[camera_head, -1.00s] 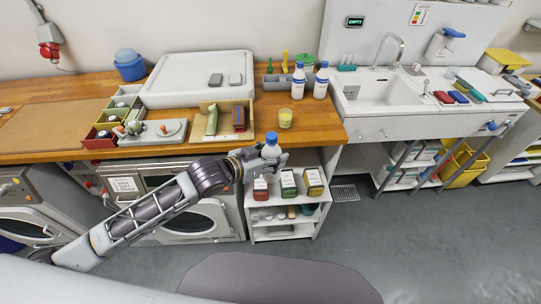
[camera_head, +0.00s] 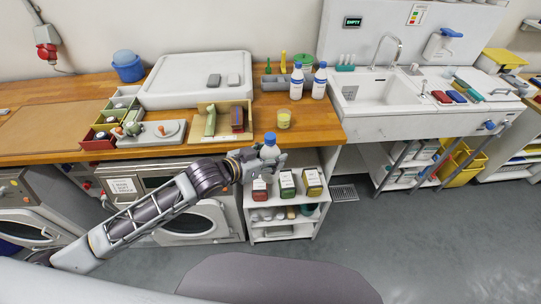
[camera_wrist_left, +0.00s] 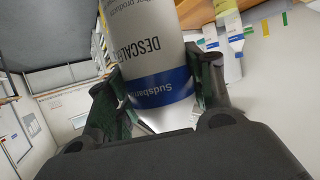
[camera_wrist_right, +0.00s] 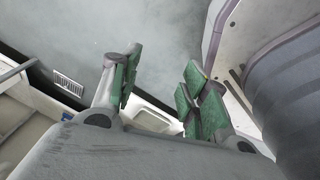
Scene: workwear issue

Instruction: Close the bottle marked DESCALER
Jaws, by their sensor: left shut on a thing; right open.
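My left gripper (camera_head: 262,160) is shut on a white bottle with a blue cap (camera_head: 269,145), held upright in front of the wooden counter, above the small shelf. In the left wrist view this bottle (camera_wrist_left: 160,60) reads DESCALER above a blue band, between the two fingers (camera_wrist_left: 155,85); its cap end is out of that picture. In the head view a blue cap shows on top; I cannot tell how firmly it sits. My right gripper (camera_wrist_right: 155,90) is open and empty above the grey floor in the right wrist view; it is not in the head view.
Two similar blue-capped bottles (camera_head: 297,80) (camera_head: 319,82) stand at the counter's back right, near a yellow cup (camera_head: 284,119). Boxes (camera_head: 288,184) stand on the white shelf (camera_head: 288,213) below the held bottle. The sink (camera_head: 385,92) is at right. The counter's front right is clear.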

